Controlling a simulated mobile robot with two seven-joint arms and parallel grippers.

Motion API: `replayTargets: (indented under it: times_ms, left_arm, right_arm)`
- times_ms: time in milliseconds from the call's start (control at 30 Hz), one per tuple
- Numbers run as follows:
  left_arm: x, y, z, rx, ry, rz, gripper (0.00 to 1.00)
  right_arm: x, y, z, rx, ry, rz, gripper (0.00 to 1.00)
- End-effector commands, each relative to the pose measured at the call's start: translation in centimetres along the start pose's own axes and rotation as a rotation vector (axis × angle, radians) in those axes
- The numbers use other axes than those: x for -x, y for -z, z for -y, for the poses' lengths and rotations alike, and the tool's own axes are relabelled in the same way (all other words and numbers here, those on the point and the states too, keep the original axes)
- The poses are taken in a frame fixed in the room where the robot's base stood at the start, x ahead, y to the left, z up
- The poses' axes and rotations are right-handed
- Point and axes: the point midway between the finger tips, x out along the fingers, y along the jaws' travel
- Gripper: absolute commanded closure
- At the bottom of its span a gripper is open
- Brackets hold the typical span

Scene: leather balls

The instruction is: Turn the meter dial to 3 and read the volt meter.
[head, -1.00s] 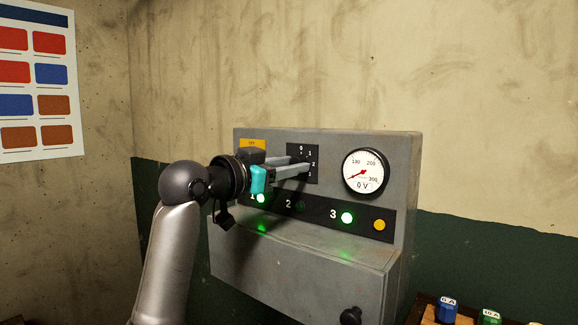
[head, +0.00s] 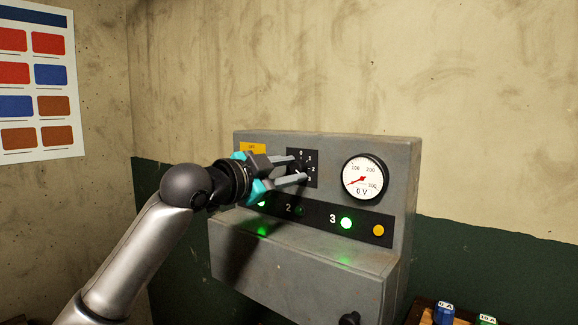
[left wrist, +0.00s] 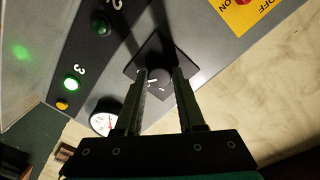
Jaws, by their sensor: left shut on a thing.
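The grey panel box (head: 285,240) on the wall carries a black dial plate (head: 311,158) with small numbers from 0 at the top down its right side. My left gripper (head: 303,170) is at this plate, its fingers shut on the dial knob. In the left wrist view the round dark knob (left wrist: 160,76) with a white mark sits between the fingers. The number its mark points to cannot be told. The round white volt meter (head: 362,177) is to the right; its red needle points low left and it reads 0 V. My right gripper is not in view.
Below the dial, lamp 3 (head: 346,223) glows green, lamp 2 (head: 300,211) is dark, and a yellow lamp (head: 379,230) is at the right. A blue fuse-like piece (head: 444,314) stands at lower right. A poster (head: 38,85) hangs at left.

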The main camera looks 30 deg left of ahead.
Motion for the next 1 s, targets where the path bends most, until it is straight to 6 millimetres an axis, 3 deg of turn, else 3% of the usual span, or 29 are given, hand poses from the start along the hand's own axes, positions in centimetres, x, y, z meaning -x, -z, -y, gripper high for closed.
replayTargets:
  times_ms: [400, 967, 1000]
  left_arm:
    - [-0.02, 0.02, -0.09, -0.197, -0.006, 0.014, 1.0]
    - [-0.02, 0.0, -0.11, -0.226, -0.005, 0.015, 1.0]
    - [-0.02, 0.0, -0.11, -0.226, -0.005, 0.015, 0.57]
  right_arm:
    - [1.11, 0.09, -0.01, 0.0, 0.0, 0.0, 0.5]
    - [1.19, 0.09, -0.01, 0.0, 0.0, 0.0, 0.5]
    - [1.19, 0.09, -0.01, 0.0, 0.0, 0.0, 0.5]
